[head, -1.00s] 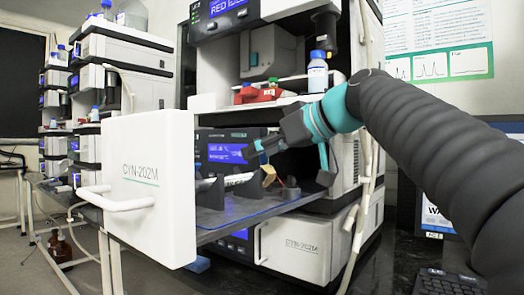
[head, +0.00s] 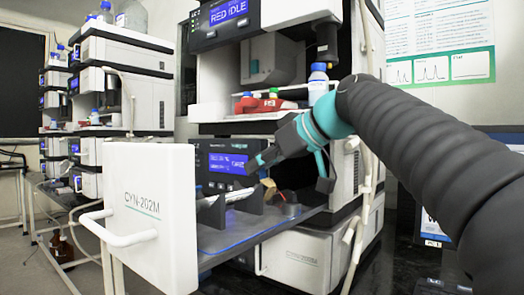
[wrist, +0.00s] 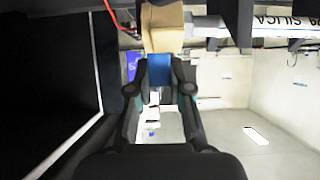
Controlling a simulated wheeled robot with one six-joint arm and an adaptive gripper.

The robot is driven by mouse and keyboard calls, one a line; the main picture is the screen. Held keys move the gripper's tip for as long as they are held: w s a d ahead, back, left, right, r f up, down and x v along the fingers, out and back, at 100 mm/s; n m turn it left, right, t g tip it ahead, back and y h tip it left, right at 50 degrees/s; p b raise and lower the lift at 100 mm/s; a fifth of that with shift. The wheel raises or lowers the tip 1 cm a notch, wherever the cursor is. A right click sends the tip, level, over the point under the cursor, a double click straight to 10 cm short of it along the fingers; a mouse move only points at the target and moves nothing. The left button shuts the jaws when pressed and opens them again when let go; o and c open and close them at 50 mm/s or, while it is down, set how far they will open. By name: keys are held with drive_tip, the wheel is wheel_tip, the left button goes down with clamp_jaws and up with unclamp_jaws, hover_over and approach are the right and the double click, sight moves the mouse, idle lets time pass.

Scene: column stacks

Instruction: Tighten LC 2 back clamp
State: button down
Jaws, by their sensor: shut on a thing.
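The column, a pale tube (head: 236,192), lies in dark brackets (head: 213,212) on the pulled-out drawer tray. My gripper (wrist: 160,84) is shut on this clamp, with a finger on each side of the blue part. In the head view my gripper (head: 254,163) points down-left above the tray's rear part; the clamp (head: 269,187) is small and partly hidden there.
The white drawer front (head: 158,213) with its handle stands at the left of the tray (head: 262,226). A blue display (head: 229,163) is behind the gripper. A blue-capped bottle (head: 318,82) and red items (head: 258,104) sit on the shelf above.

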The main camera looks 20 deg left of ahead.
drive_tip(key=h+p, duration=0.1)
drive_tip(key=p, duration=0.1)
drive_tip(key=shift+w+a+r+g+p, duration=0.1)
drive_tip(key=shift+a+r+g+p, duration=0.2)
drive_tip(key=shift+a+r+p, duration=0.05)
drive_tip(key=shift+w+a+f+h+p, duration=0.1)
drive_tip(key=shift+f+h+p, duration=0.15)
drive_tip(key=shift+h+p, duration=0.2)
drive_tip(key=shift+w+a+f+g+h, duration=0.1)
drive_tip(key=shift+a+f+g+h, duration=0.2)
drive_tip(key=shift+h, duration=0.45)
drive_tip(key=shift+w+a+f+g+h, duration=0.1)
drive_tip(key=shift+a+f+g+h, duration=0.1)
drive_tip(key=shift+f+g+h, duration=0.35)
drive_tip(key=shift+r+h, duration=0.2)
drive_tip(key=shift+h, duration=0.15)
drive_tip(key=c, duration=1)
unclamp_jaws()
drive_tip(key=shift+c, duration=0.2)
drive_tip(key=shift+r, duration=0.1)
